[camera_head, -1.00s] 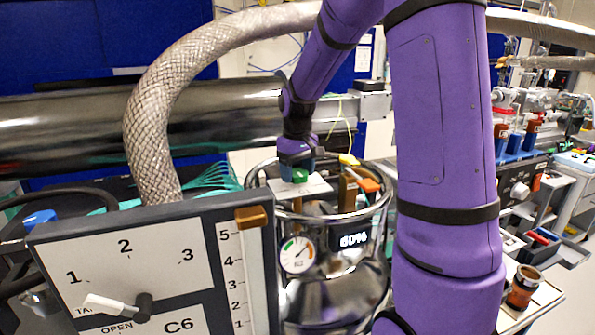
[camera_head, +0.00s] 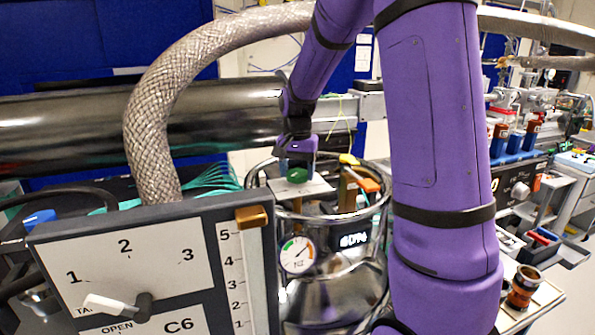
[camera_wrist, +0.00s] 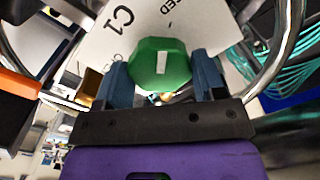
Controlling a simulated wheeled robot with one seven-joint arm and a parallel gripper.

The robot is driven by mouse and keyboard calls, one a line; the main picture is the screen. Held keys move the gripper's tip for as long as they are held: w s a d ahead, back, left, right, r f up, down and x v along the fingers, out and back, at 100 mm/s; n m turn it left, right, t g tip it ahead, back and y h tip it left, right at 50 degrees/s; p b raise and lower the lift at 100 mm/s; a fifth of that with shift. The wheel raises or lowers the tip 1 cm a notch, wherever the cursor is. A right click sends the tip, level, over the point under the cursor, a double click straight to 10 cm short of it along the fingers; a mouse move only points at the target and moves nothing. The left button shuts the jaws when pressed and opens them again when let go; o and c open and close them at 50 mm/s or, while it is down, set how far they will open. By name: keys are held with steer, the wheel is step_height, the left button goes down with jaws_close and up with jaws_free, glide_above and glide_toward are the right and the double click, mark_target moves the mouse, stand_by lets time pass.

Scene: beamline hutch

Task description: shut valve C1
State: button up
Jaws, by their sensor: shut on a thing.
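Valve C1 is a green faceted knob (camera_head: 297,175) on a white plate (camera_head: 316,187), on top of the shiny round vessel. In the wrist view the knob (camera_wrist: 160,65) has a short white mark, and the plate (camera_wrist: 105,45) carries the label C1 and partly hidden lettering ending in "SED". My gripper (camera_wrist: 162,78) has its blue fingers on either side of the knob, shut on it. In the head view my gripper (camera_head: 298,160) reaches down onto the knob from above.
A metal vessel (camera_head: 330,290) with a rim, gauge (camera_head: 297,255) and dark display (camera_head: 353,240) bears the valve. Orange and yellow handles (camera_head: 367,186) stand just right of it. Panel C6 (camera_head: 150,260) is at front left. A braided hose (camera_head: 150,130) arches behind.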

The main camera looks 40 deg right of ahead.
mark_target(298, 172)
steer(key=shift+m, duration=0.9)
steer(key=o, duration=0.9)
steer(key=shift+r, duration=0.1)
step_height(298, 172, up, 11)
steer(key=shift+f, duration=0.15)
